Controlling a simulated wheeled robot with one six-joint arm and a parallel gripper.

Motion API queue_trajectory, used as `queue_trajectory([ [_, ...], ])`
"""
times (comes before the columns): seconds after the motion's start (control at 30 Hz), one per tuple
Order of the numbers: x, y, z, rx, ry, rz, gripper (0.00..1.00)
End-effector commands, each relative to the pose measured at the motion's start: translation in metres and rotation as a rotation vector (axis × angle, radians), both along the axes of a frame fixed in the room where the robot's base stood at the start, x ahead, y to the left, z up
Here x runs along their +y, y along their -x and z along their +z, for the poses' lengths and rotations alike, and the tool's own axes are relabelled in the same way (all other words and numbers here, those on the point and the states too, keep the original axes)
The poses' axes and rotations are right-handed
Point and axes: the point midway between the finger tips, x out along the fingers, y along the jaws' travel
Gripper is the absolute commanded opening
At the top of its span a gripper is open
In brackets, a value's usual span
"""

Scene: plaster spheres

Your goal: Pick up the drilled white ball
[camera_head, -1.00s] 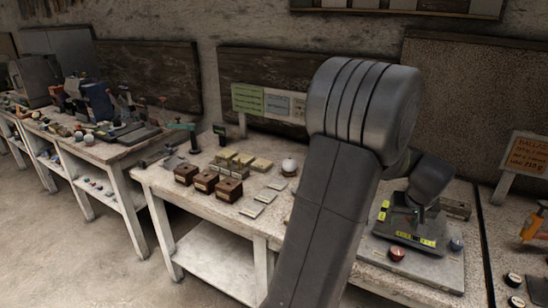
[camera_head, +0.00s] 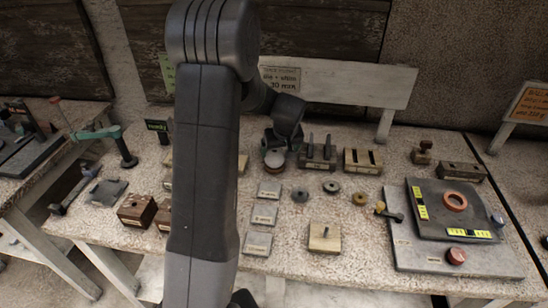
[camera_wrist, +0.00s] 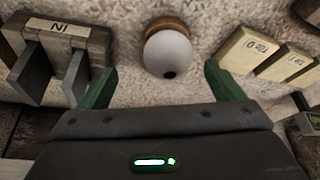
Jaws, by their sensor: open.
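The drilled white ball (camera_wrist: 168,50) sits on a small round brown stand in the wrist view, with a dark hole on its side toward my gripper. My gripper (camera_wrist: 160,70) has two green fingers spread wide, one on each side of the ball's line, with nothing between them touching it. In the head view the ball (camera_head: 274,160) shows partly under my gripper (camera_head: 281,144), whose fingers are hard to make out there.
A slotted block marked "IN" (camera_wrist: 72,42) stands left of the ball in the wrist view, and pale labelled blocks (camera_wrist: 247,50) stand right. In the head view, flat plates (camera_head: 264,214) and small discs lie in front. A grey board (camera_head: 440,258) lies at right.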

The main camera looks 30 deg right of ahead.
Motion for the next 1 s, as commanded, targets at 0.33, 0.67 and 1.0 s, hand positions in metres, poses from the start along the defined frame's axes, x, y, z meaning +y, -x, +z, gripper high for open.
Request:
queue_trajectory([
  [0.33, 0.002, -0.011, -0.021, 0.002, -0.002, -0.001, 0.88],
  [0.67, 0.000, -0.024, -0.052, 0.001, -0.001, -0.001, 0.88],
  [1.0, 0.000, -0.025, -0.055, -0.001, 0.001, -0.001, 0.76],
])
